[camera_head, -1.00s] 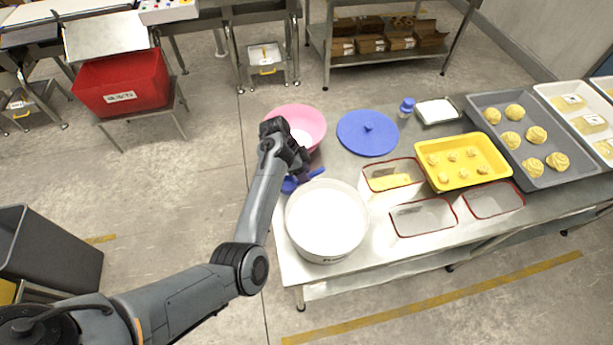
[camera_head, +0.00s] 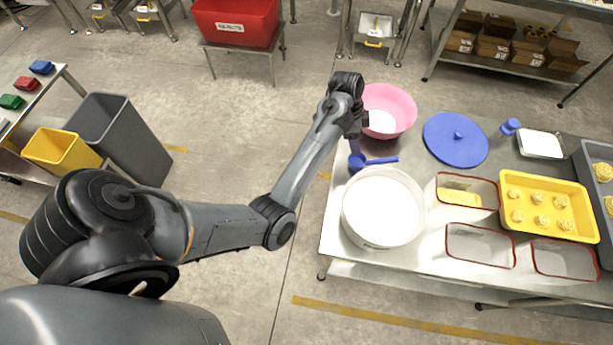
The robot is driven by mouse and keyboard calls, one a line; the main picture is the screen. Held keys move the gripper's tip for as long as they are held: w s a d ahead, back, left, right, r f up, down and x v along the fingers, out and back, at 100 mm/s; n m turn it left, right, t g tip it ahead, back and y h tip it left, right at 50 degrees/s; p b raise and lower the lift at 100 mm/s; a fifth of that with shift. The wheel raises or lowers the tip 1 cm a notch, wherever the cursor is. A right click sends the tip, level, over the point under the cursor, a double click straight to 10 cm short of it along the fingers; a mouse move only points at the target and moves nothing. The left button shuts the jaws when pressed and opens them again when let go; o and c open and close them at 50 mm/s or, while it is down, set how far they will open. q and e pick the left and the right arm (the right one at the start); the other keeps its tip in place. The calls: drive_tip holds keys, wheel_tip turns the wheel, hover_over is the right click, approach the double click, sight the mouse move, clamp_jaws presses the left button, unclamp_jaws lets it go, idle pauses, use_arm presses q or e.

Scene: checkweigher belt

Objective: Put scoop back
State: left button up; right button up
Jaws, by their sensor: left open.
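A blue scoop (camera_head: 374,161) lies between the pink bowl (camera_head: 398,98) and the round white tub (camera_head: 383,207), at the left end of the steel table. Its bowl end is to the left and its handle points right. My left gripper (camera_head: 356,133) is open and empty just above the scoop's bowl end in the picture, beside the pink bowl. It appears apart from the scoop, and its fingertips are small and dark. The white tub looks whitish inside. My right gripper is not in view.
A round blue lid (camera_head: 455,140), a blue-capped bottle (camera_head: 508,129) and a white tray (camera_head: 541,144) stand farther right. Red-rimmed clear containers (camera_head: 480,246) and a yellow tray (camera_head: 510,228) fill the table's right part. Grey and yellow bins stand on the left.

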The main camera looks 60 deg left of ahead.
use_arm(q)
drive_tip(key=s+d+f+n+y, duration=0.2)
drive_tip(key=s, duration=0.5)
drive_tip(key=s+d+f+n+y, duration=0.1)
drive_tip(key=s+f+y, duration=0.15)
drive_tip(key=s, duration=0.45)
drive_tip(key=s+d+r+n+t+h, duration=0.2)
drive_tip(key=s+d, duration=0.9)
drive_tip(key=s, duration=0.2)
drive_tip(key=shift+s+r+n, duration=0.2)
drive_tip(key=shift+s+n, duration=0.15)
drive_tip(key=shift+n, duration=0.05)
drive_tip(key=shift+d, duration=0.1)
